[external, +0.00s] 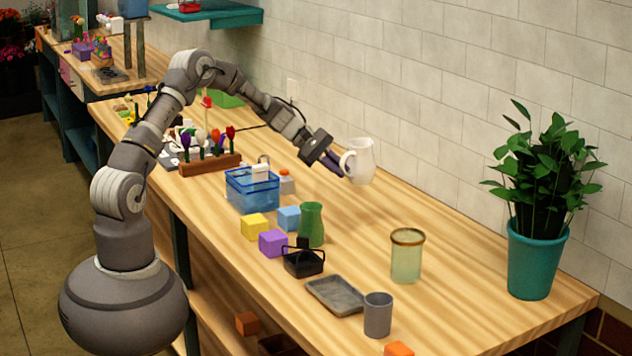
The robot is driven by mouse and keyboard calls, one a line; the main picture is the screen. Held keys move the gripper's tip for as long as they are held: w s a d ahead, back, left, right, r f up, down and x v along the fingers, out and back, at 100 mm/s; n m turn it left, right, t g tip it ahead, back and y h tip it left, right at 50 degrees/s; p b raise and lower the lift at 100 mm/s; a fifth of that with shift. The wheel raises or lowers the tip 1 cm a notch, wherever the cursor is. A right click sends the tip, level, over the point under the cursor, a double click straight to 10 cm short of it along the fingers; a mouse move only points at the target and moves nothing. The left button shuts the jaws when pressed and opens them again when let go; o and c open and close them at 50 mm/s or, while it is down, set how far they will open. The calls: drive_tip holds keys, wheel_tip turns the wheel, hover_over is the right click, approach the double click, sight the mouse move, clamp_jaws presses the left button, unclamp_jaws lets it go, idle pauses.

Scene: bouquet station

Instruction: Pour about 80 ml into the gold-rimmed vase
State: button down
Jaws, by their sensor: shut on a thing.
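My gripper (339,168) is shut on a white pitcher (362,163), at its handle on the left side. The pitcher is held in the air above the back of the table and looks about upright. Its inside is hidden, so I cannot tell its fill. The gold-rimmed vase (406,260) is a pale green see-through glass standing upright on the table, to the right of and nearer than the pitcher. The pitcher and vase are apart.
A green vase (311,225), blue basket (252,191), black basket (303,262), grey tray (335,296) and grey cup (378,315) stand left and in front of the gold-rimmed vase. A potted plant (533,262) stands at right. Bare wood lies behind the vase.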

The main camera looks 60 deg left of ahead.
drive_tip(key=s+d+r+n+t+y+b, duration=0.15)
drive_tip(key=s+d+b, duration=0.25)
drive_tip(key=d, duration=1)
drive_tip(key=s+d+r+n+y+b, duration=0.1)
drive_tip(key=s+d+n+b, duration=0.3)
drive_tip(key=d, duration=1.1)
drive_tip(key=s+d+r+t+y+b, duration=0.1)
drive_tip(key=s+d+r+y+b, duration=0.3)
drive_tip(key=d, duration=1)
drive_tip(key=s+d+f+h+b, duration=0.2)
drive_tip(key=s+d+f+h, duration=0.1)
drive_tip(key=s+d+f, duration=0.3)
wheel_tip(320, 180, down, 3)
drive_tip(key=shift+s+d+r+m, duration=0.1)
drive_tip(key=shift+s+d+m, duration=0.25)
drive_tip(key=shift+s, duration=0.85)
drive_tip(key=shift+a+g+h, duration=0.15)
drive_tip(key=shift+g+h, duration=0.1)
